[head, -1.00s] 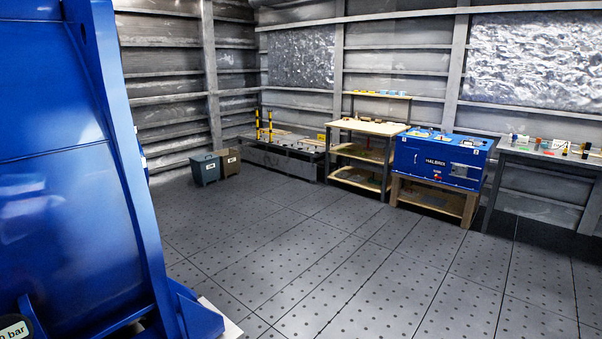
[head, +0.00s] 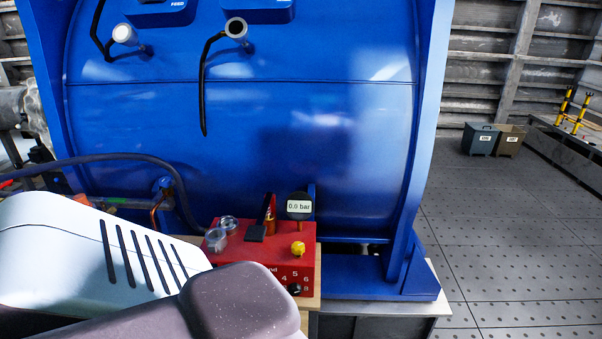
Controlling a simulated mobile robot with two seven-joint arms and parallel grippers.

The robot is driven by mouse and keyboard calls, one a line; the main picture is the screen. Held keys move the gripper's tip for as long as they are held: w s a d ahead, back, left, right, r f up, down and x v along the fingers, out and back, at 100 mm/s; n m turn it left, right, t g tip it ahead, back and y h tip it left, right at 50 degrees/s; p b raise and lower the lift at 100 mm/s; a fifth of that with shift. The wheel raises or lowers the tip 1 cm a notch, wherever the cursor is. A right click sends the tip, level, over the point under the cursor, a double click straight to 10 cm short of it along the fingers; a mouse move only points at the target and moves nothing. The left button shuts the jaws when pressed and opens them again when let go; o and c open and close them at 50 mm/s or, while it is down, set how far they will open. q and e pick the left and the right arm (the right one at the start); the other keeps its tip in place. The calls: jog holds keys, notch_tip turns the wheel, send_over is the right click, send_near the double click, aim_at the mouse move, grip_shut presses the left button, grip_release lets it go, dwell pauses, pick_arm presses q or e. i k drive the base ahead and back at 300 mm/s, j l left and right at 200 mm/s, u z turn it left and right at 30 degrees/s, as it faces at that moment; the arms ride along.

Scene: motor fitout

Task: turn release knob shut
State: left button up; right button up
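A red box (head: 262,262) stands low in the middle of the head view, in front of a big blue drum-shaped housing (head: 240,130). A yellow knob (head: 298,248) sits on the box, and a black knob (head: 295,289) is on its front face among printed numbers. I cannot tell from a label which one is the release knob, nor how far either is turned. A gauge (head: 299,207) above the box reads 0.0 bar. My arm fills the lower left and hides the left part of the box's front. Neither gripper's fingertips show.
A dark hose (head: 135,157) curves down to the left of the box. Black levers hang from fittings on the housing. A blue foot (head: 385,275) stands right of the box. Two bins (head: 481,139) stand far right, and the perforated floor there is clear.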

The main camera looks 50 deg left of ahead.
aim_at(298, 247)
jog(key=u, duration=2.05)
